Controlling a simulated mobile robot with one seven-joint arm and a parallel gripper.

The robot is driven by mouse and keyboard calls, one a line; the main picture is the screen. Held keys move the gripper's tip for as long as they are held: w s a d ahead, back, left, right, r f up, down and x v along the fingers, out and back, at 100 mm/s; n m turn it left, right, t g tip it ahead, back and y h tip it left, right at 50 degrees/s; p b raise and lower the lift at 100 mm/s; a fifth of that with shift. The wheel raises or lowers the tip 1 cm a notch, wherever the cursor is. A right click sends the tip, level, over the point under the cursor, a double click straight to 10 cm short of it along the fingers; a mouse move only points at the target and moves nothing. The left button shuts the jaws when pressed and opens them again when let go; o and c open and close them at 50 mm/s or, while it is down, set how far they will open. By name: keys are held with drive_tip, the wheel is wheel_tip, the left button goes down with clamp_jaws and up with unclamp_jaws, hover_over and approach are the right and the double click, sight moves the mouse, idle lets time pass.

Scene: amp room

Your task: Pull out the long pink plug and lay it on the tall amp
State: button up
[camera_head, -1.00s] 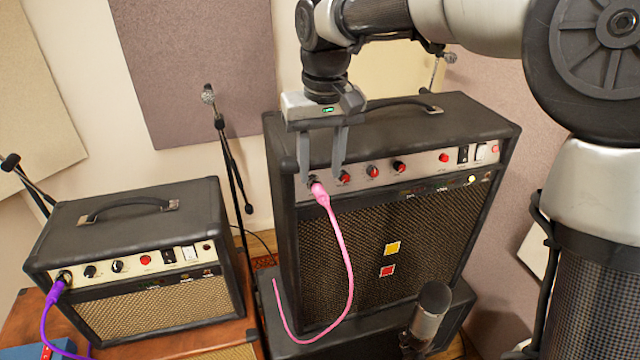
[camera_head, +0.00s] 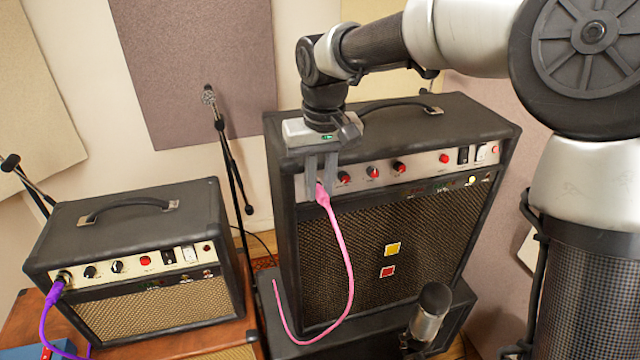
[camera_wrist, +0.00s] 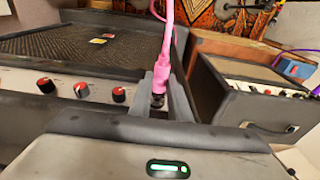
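The tall amp (camera_head: 380,230) is black with a woven grille and a panel of red knobs. The pink plug (camera_head: 322,193) is at the left end of its panel, with its cable hanging down the front. My gripper (camera_head: 320,185) is at that panel end, its fingers drawn in on both sides of the plug. The wrist view shows the pink plug (camera_wrist: 163,70) and its dark end between the fingertips (camera_wrist: 160,88), which look closed on it. The fingers hide where the plug meets the jack.
A smaller amp (camera_head: 140,260) with a purple plug (camera_head: 55,290) stands at the left. A microphone (camera_head: 430,312) stands in front of the tall amp. The tall amp's top (camera_head: 460,115) is clear except for its handle (camera_head: 400,103).

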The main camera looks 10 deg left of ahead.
sight(326, 202)
clamp_jaws()
idle(0.3)
drive_tip(key=shift+s+d+r, duration=0.1)
drive_tip(key=shift+s+d, duration=0.2)
drive_tip(key=shift+s, duration=0.3)
drive_tip(key=shift+s+d+r, duration=0.15)
drive_tip(key=shift+s+d, duration=0.15)
drive_tip(key=shift+s, duration=0.35)
drive_tip(key=shift+s+d+r, duration=0.1)
drive_tip(key=shift+s+d, duration=0.2)
drive_tip(key=shift+s, duration=0.3)
